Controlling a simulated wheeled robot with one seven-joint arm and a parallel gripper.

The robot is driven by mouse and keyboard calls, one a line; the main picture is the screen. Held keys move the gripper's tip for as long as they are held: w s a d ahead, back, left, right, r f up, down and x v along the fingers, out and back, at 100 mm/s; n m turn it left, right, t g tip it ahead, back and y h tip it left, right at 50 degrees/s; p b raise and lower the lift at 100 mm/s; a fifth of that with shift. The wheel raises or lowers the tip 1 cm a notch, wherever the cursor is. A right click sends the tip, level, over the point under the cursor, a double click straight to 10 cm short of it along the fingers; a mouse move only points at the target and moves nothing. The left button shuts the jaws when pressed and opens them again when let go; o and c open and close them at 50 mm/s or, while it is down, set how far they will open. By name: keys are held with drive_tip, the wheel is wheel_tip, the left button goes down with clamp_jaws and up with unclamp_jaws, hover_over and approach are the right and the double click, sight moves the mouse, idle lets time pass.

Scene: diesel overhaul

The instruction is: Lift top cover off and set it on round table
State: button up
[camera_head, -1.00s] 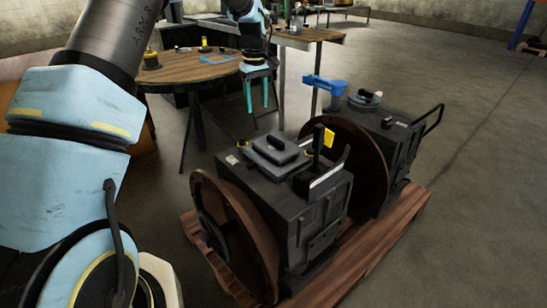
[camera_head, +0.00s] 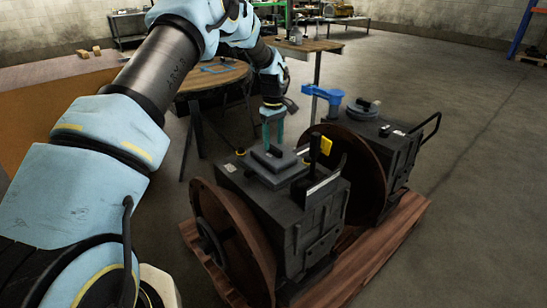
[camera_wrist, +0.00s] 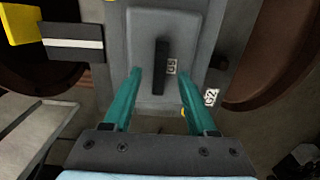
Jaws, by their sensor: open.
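The top cover (camera_head: 268,176) is a grey rectangular lid on the near engine block (camera_head: 313,225). In the wrist view the cover (camera_wrist: 180,25) carries a raised dark bar handle (camera_wrist: 161,60) in its middle and a small printed marker. My gripper (camera_head: 272,142) points down just above the cover. In the wrist view its teal fingers (camera_wrist: 160,75) are open, one on each side of the handle, with gaps showing. The round table (camera_head: 232,74) has a wooden top and stands behind, partly hidden by my arm.
A second engine (camera_head: 385,140) with its own grey lid (camera_head: 362,107) stands behind on the same wooden pallet (camera_head: 395,235). A blue tool (camera_head: 322,93) sits beside it. A yellow-tipped upright part (camera_head: 327,144) rises close beside the cover.

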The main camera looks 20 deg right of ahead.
wheel_tip(320, 180, down, 2)
drive_tip(key=shift+f, duration=0.1)
clamp_jaws()
idle(0.4)
idle(1.0)
